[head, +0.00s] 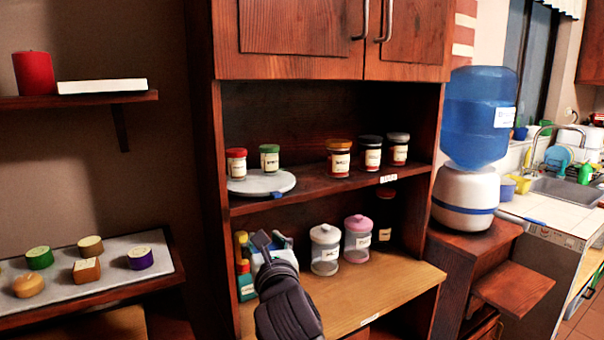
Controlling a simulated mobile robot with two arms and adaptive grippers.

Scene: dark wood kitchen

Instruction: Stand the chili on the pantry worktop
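Small labelled spice jars stand on the pantry's middle shelf (312,190). A red-lidded jar (236,165) and a green-lidded jar (269,159) are on a pale round turntable (262,186). An orange-lidded jar (338,158), a black-lidded jar (370,154) and a grey-lidded jar (398,149) stand to the right. The labels are too small to read, so I cannot tell which is the chili. The pantry worktop (390,283) is light wood below. My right gripper (270,240) is over the worktop's left part, below the turntable, its fingers apart and apparently empty. My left gripper is out of view.
Bottles (245,278) and a pale container stand at the worktop's left, partly behind my gripper. A white-lidded canister (325,250), a pink-lidded canister (357,239) and a dark jar (385,215) stand at its back. The worktop's front right is clear. A water dispenser (470,190) stands right.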

